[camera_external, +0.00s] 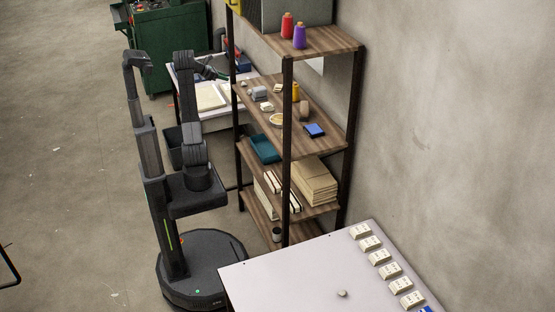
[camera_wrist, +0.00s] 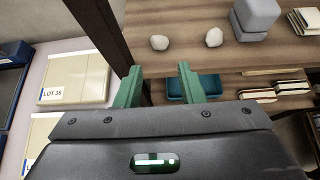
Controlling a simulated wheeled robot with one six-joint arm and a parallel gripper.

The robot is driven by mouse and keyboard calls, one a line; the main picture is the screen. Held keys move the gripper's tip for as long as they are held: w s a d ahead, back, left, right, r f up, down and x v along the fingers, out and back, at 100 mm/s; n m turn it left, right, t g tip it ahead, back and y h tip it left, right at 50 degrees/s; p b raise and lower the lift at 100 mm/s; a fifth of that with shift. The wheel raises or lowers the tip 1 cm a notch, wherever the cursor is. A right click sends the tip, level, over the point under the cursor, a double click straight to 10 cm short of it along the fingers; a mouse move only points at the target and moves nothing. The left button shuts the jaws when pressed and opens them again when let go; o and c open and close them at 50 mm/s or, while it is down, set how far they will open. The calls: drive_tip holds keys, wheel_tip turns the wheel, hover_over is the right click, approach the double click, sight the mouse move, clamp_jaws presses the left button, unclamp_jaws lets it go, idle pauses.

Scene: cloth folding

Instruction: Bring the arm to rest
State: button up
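My gripper (camera_wrist: 160,84) shows in the wrist view with its two green fingers spread apart and nothing between them. It is open and points toward the shelf unit. In the external view my arm (camera_external: 190,125) is raised and bent above my base, beside the shelf unit. The gripper end there is small and hard to make out against the table behind.
The wooden shelf unit (camera_external: 287,150) stands close to the right of my arm, holding small items and a teal tray (camera_external: 265,148). A white table (camera_external: 290,275) with several labelled blocks is in front. Pale flat packages, one marked LOT 36 (camera_wrist: 75,77), lie at left. Open floor lies left.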

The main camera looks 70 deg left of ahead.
drive_tip(key=p+x, duration=0.1)
drive_tip(key=x, duration=1)
drive_tip(key=shift+w+f, duration=0.15)
drive_tip(key=shift+f, duration=0.05)
wheel_tip(320, 180, up, 4)
drive_tip(key=shift+a+f, duration=0.1)
drive_tip(key=shift+f, duration=0.05)
drive_tip(key=s+b, duration=0.4)
drive_tip(key=s, duration=1.4)
wheel_tip(320, 180, up, 5)
drive_tip(key=n+y+p, duration=0.5)
drive_tip(key=p, duration=0.4)
hover_over(243, 84)
drive_tip(key=s, duration=0.2)
drive_tip(key=s+f+b, duration=0.3)
drive_tip(key=s+f, duration=0.4)
drive_tip(key=f, duration=0.1)
drive_tip(key=shift+s+f+m+h, duration=0.15)
drive_tip(key=shift+f+m+h, duration=0.15)
drive_tip(key=shift+m, duration=0.1)
